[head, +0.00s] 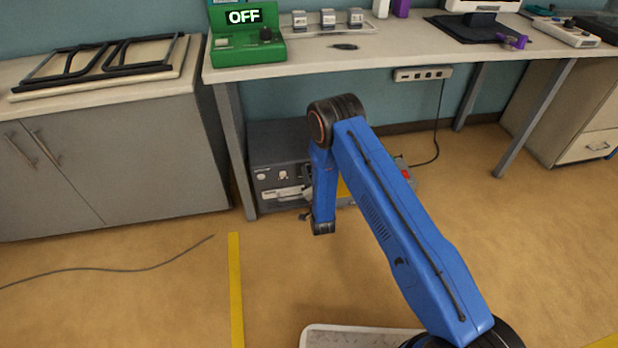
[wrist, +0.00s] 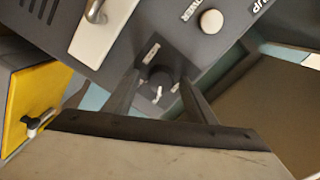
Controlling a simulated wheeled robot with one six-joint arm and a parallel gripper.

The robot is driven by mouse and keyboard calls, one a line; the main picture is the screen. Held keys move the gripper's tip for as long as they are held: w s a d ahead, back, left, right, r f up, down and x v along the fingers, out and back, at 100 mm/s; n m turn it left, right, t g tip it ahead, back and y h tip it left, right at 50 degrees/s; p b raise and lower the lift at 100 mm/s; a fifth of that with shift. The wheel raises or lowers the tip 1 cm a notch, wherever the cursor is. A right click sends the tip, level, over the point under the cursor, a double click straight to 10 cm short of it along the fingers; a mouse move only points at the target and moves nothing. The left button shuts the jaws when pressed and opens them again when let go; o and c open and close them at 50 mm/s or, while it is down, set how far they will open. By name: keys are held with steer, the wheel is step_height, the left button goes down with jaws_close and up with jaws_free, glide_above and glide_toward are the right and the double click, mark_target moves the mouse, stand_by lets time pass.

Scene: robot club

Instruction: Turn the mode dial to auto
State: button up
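A dark grey machine (head: 278,135) stands on the floor under the bench, and its front panel (wrist: 115,60) fills the upper wrist view. A round black dial (wrist: 160,76) with a white pointer mark sits on this panel, with small labels around it too blurred to read. My gripper (wrist: 159,82) is open, its two fingers on either side of the dial with a visible gap on each side. I cannot tell whether the fingertips reach around the dial or stop in front of it. In the head view my blue arm hides the dial and the gripper.
A pale round knob (wrist: 211,21) and a white panel with a metal handle (wrist: 96,12) are near the dial. A yellow-fronted box (wrist: 28,95) stands close on the left. The bench (head: 400,45) overhangs the machine. A cable (head: 110,270) lies on open floor.

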steer(key=v, duration=1.7)
steer(key=shift+s, duration=0.2)
steer(key=shift+r, duration=0.15)
